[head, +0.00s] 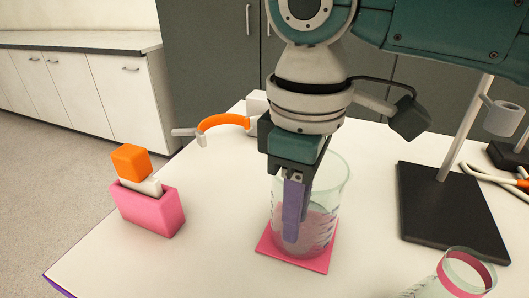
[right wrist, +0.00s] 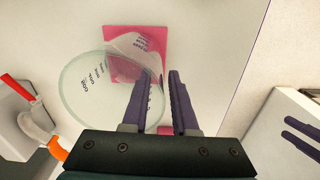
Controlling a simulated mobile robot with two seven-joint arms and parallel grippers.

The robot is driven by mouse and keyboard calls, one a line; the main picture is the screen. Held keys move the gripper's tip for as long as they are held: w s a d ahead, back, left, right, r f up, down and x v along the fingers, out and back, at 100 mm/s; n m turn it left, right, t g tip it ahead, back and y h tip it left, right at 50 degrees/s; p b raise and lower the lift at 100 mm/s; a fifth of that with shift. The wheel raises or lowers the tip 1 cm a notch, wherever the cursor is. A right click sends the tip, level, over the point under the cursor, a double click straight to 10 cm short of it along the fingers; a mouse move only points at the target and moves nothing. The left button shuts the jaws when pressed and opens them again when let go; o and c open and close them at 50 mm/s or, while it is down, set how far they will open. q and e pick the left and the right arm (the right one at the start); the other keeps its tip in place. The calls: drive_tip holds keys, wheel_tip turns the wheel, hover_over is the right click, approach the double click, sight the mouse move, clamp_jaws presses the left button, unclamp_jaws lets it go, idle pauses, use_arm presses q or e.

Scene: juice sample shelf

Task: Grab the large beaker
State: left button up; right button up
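The large beaker (head: 338,178) is clear glass with pink liquid low inside. It stands upright on a square pink mat (head: 318,262). My right gripper (head: 291,238) points down at the beaker's near left side. In the right wrist view, the beaker (right wrist: 85,100) has its round rim left of centre. The gripper's fingers (right wrist: 162,72) are apart there, with one overlapping the rim circle and the other outside it. The beaker wall appears to run between them; contact is unclear. The mat (right wrist: 152,32) also shows.
A pink holder (head: 150,212) with an orange-capped item (head: 131,160) stands left. An orange curved part (head: 222,122) lies behind the beaker. A smaller glass vessel with a pink band (head: 466,272) is at front right. A black stand base (head: 452,215) is on the right.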

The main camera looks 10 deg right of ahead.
clamp_jaws()
idle(1.1)
